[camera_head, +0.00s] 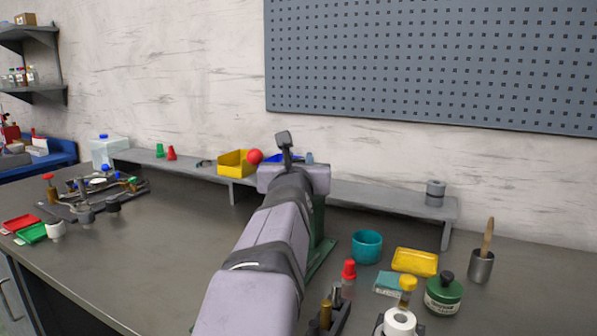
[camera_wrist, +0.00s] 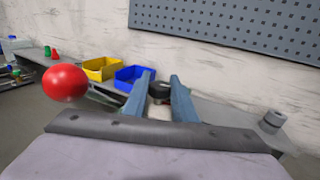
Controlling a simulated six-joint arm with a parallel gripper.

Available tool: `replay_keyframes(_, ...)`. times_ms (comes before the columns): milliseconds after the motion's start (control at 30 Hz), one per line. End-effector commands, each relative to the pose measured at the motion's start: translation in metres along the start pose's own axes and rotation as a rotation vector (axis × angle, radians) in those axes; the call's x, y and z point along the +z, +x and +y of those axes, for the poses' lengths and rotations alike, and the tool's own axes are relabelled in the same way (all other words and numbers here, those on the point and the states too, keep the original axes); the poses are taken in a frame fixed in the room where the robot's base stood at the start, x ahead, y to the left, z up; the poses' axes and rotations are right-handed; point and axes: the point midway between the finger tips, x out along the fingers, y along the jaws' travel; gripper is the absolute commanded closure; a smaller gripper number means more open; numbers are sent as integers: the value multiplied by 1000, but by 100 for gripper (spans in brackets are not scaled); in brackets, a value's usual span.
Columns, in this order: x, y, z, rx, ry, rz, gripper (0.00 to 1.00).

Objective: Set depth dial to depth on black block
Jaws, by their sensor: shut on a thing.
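In the wrist view my gripper (camera_wrist: 161,82) reaches forward with its two blue-grey fingers on either side of a small dark round part (camera_wrist: 159,91). The fingers are shut on this part, which looks like the depth dial; its markings cannot be read. In the head view my own arm covers the fingers and the dial. A green machine (camera_head: 322,252) stands behind my arm and is mostly hidden. A red ball (camera_head: 255,156) shows left of my wrist, and it is large at the left of the wrist view (camera_wrist: 65,82). I cannot make out a black block.
A grey raised shelf (camera_head: 390,199) runs along the wall with a yellow bin (camera_head: 233,163) and a blue bin (camera_wrist: 134,78). A teal cup (camera_head: 367,245), yellow tray (camera_head: 415,262) and green jar (camera_head: 443,293) stand to the right.

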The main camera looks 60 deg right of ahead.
Motion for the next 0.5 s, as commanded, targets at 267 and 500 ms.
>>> replay_keyframes(267,-3,-1,-1,-4,0,10,98)
replay_keyframes(500,-2,0,0,-2,-1,7,58)
